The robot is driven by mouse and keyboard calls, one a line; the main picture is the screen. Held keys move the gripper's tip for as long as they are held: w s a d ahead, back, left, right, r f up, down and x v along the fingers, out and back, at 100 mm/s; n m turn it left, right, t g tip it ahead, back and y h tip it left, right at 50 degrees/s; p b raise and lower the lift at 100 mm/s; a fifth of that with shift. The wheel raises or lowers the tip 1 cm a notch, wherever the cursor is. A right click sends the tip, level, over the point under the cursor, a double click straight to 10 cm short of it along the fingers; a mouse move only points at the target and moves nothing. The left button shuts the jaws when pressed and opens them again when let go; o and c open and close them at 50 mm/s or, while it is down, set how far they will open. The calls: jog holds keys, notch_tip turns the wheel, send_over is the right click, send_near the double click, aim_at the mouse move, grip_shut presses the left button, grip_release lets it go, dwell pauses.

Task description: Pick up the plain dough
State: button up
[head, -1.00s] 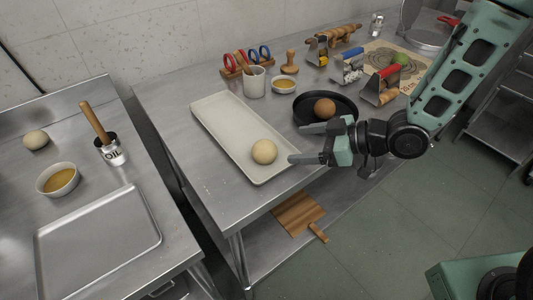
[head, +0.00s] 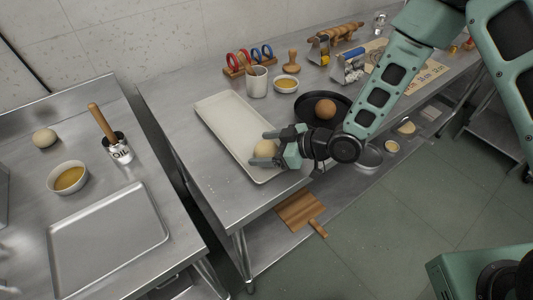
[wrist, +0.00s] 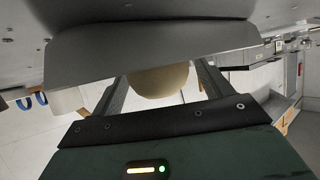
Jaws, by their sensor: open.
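A pale plain dough ball (head: 264,148) lies at the near end of a long cream tray (head: 222,120) on the steel table. My gripper (head: 262,149) is open, with one finger on each side of this ball. In the wrist view the dough ball (wrist: 160,80) shows between the two fingers, partly covered by a grey edge. I cannot tell whether the fingers touch it. Another pale dough ball (head: 44,138) lies on the left table. A browner ball (head: 325,109) sits in a black pan (head: 303,101) behind my arm.
The left table holds an oil pot with a brush (head: 119,151), a bowl (head: 68,178) and an empty metal tray (head: 108,240). A cup (head: 256,83), a small bowl (head: 285,84) and a ring rack (head: 234,71) stand behind the cream tray. A gap separates the tables.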

jog(key=c, duration=0.8)
jog(key=shift+r, duration=0.2)
